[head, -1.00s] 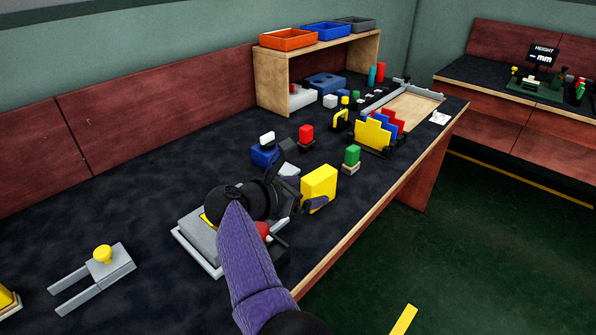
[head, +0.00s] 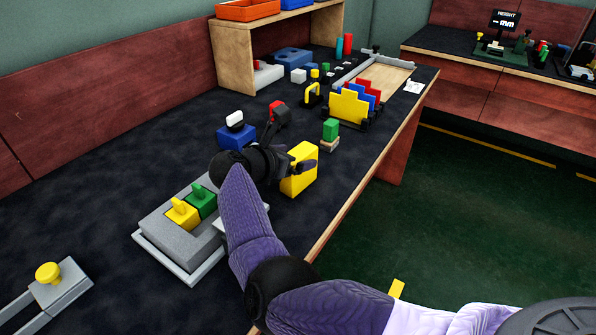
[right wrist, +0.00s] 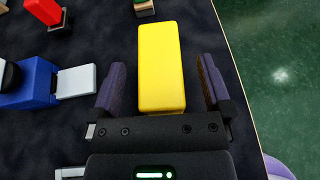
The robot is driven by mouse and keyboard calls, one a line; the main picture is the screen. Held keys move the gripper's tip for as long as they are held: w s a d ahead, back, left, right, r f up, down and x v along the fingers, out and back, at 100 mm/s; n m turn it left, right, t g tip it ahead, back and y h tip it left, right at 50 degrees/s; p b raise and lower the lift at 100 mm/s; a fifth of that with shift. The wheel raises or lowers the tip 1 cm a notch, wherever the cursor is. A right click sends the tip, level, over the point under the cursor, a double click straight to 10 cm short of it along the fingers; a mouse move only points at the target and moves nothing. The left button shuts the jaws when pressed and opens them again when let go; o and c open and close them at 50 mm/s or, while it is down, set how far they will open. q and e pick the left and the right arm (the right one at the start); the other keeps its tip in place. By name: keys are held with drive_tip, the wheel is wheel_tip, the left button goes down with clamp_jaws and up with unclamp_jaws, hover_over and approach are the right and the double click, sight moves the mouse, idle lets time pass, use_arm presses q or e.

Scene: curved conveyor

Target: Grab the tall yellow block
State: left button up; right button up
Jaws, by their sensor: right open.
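The tall yellow block (head: 297,186) stands on the dark tabletop near its front edge in the head view. In the right wrist view the yellow block (right wrist: 161,66) is between the two purple fingers of my right gripper (right wrist: 161,75). My left gripper is not in view.
A grey tray (head: 170,263) with yellow and green knobbed pieces lies left of the block. A blue block with a white top (head: 235,132), a red block (head: 279,113) and a green block (head: 330,129) stand behind. Yellow, blue and red stepped plates (head: 349,107) are farther back.

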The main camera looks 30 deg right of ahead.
drive_tip(key=c, duration=0.4)
clamp_jaws()
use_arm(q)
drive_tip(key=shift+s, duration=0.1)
use_arm(e)
drive_tip(key=shift+r, duration=0.15)
